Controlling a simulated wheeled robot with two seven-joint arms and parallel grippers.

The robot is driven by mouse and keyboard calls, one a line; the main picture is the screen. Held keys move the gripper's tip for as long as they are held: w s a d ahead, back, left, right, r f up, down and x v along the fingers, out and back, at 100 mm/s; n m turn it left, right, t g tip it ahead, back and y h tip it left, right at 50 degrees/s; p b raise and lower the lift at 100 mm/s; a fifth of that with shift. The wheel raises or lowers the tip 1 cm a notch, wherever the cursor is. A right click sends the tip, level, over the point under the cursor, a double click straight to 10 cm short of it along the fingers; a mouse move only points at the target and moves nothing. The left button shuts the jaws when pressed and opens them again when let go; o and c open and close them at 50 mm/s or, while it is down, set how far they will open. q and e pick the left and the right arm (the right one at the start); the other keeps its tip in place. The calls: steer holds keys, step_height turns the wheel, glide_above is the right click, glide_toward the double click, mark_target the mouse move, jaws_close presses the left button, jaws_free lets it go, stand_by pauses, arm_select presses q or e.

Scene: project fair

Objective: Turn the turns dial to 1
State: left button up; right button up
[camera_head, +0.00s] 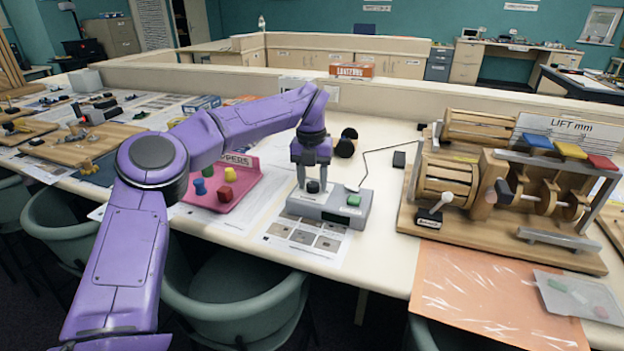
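A grey control box (333,214) stands on the table near the middle. It carries a small black dial (313,187) on its left part, and a green button and a dark display on its right part. My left gripper (312,178) points down right over the dial, with its fingers at or around the knob. I cannot tell whether the fingers touch it. The dial's marks and the reading on the display are too small to read. My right gripper is not in view.
A wooden cam machine (510,245) labelled "LIFT mm" stands to the right. A pink tray (226,196) with coloured pegs lies left of the box. A printed sheet (302,240) lies in front. Green chairs (235,290) line the table's front edge.

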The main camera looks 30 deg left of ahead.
mark_target(311, 183)
arm_select(q)
steer(key=shift+o, duration=0.5)
steer(key=shift+r, duration=0.1)
step_height(311, 183, up, 10)
steer(key=p, duration=0.1)
steer(key=shift+a+r, duration=0.15)
steer(key=shift+r, duration=0.05)
steer(key=shift+s, duration=0.1)
